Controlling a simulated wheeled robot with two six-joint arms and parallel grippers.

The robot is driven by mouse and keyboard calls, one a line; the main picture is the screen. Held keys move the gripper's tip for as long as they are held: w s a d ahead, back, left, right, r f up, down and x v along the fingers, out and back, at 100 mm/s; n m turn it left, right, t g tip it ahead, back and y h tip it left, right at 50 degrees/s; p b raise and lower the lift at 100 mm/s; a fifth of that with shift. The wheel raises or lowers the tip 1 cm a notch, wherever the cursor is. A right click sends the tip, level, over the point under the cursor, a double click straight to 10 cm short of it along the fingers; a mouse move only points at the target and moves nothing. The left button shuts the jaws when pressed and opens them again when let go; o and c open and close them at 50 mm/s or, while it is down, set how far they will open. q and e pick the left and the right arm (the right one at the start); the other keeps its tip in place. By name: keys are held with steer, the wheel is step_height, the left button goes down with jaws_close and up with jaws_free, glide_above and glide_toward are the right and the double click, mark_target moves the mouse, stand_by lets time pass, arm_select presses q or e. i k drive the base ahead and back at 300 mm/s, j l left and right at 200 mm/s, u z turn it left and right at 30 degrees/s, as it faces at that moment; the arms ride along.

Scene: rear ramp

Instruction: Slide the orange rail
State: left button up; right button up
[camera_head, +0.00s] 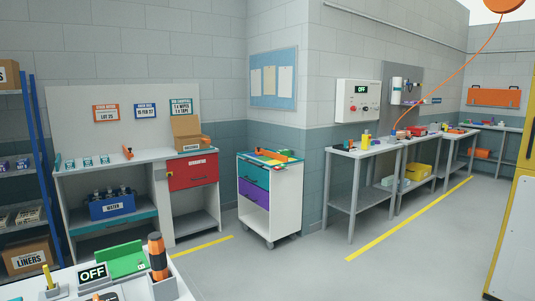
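I cannot tell for sure which thing is the orange rail. An orange item (271,154) lies on top of the white cart with teal and purple drawers (254,191), in the middle of the view. A small orange tool-like item (128,153) stands on the left workbench (75,167). A wide orange piece with dark handles (494,97) is on the far right wall. Neither of my grippers shows in the view.
A near table at the bottom left holds an OFF sign (92,273), a green block (122,261) and an orange-black cylinder (157,257). Grey benches (350,153) line the right wall. A yellow cabinet (516,220) stands at the right edge. The middle floor is clear.

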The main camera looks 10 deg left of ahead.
mark_target(269, 154)
steer(key=z, duration=0.25)
steer(key=i+l, duration=0.2)
steer(key=l, duration=0.2)
steer(key=i+l, duration=0.15)
steer(key=l, duration=0.25)
steer(key=i+l+u, duration=0.1)
steer(key=l, duration=0.25)
steer(key=i+l, duration=0.3)
steer(key=l, duration=0.15)
steer(key=i+u, duration=0.25)
steer(key=i, duration=0.2)
steer(key=i+l+u, duration=0.1)
steer(key=i+u, duration=0.15)
steer(key=i, duration=0.25)
steer(key=i+l+u, duration=0.25)
steer(key=i, duration=0.2)
steer(key=i+l+u, duration=0.25)
steer(key=i, duration=0.2)
steer(key=i+j, duration=0.15)
steer(key=i, duration=0.5)
steer(key=i+j, duration=0.15)
steer(key=i, duration=0.55)
steer(key=i+j+u, duration=0.1)
steer(key=i, duration=0.55)
